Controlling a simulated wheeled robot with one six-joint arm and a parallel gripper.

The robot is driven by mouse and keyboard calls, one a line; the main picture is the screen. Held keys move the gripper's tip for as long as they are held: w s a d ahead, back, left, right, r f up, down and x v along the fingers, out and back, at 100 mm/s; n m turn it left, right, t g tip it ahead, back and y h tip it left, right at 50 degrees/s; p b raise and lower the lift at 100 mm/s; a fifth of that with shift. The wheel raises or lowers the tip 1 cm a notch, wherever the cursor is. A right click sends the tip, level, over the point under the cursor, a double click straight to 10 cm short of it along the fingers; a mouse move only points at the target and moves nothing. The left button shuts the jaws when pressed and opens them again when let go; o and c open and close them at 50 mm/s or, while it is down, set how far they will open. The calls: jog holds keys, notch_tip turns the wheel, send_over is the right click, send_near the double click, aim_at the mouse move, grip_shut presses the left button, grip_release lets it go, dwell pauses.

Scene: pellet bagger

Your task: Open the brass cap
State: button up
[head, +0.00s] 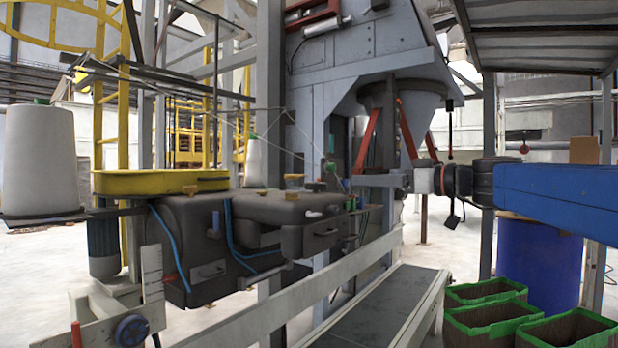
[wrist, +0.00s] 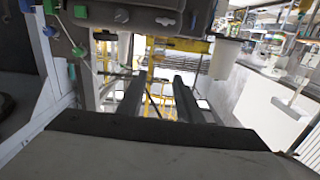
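A dark sewing head (head: 270,215) stands left of centre in the head view. Several small brass-coloured pieces sit on it, one on the yellow cover (head: 190,189) and others on its top, such as a brass piece (head: 293,179). I cannot tell which is the brass cap. My gripper (head: 362,180) reaches in from the right, near the right end of the head. In the wrist view my gripper (wrist: 158,80) shows two dark fingers apart with nothing between them. The sewing head's edge (wrist: 150,18) crosses the top of that view.
A white thread cone (head: 38,155) stands at the left, and another cone (head: 256,160) behind the head. A conveyor (head: 375,315) runs below. Green-rimmed bags (head: 485,292) and a blue drum (head: 538,262) stand at the right. A grey hopper (head: 370,60) with red struts hangs above.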

jog(key=x, duration=1.1)
jog(key=r+x, duration=0.1)
jog(key=x, duration=0.5)
jog(key=shift+w+a, duration=0.1)
jog(key=shift+w, duration=0.2)
jog(key=shift+r, duration=0.1)
jog(key=shift+c, duration=0.6)
grip_shut()
